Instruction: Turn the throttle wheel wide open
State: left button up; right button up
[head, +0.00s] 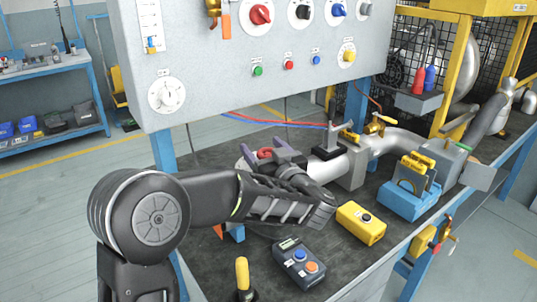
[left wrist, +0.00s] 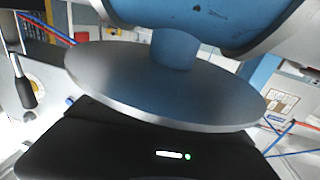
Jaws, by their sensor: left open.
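My left gripper (head: 264,158) is at the near end of the pipe, its arm reaching in from the left and the wrist folded back. Its jaws are apart. A small red curved part (head: 265,153) shows between or just behind the fingers; it may be part of the throttle wheel, but most of it is hidden. I cannot tell whether the fingers touch it. In the left wrist view a grey round disc (left wrist: 165,88) on a blue hub (left wrist: 174,49) is very close; I cannot tell what it belongs to. My right gripper does not show.
The control panel (head: 215,90) stands over the bench's back left. A grey pipe (head: 325,168) with brass valves (head: 379,124) runs right. A yellow box (head: 361,223), a dark button box (head: 299,263), a yellow-handled tool (head: 242,274) and a blue holder (head: 408,200) lie in front.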

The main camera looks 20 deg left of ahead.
pick_arm(q)
jog(key=b+v, duration=0.2)
jog(key=v, duration=0.3)
jog(key=shift+s+d+b, duration=0.1)
jog(key=shift+d+b, duration=0.2)
jog(key=shift+v, duration=1.05)
jog(key=shift+a, duration=0.1)
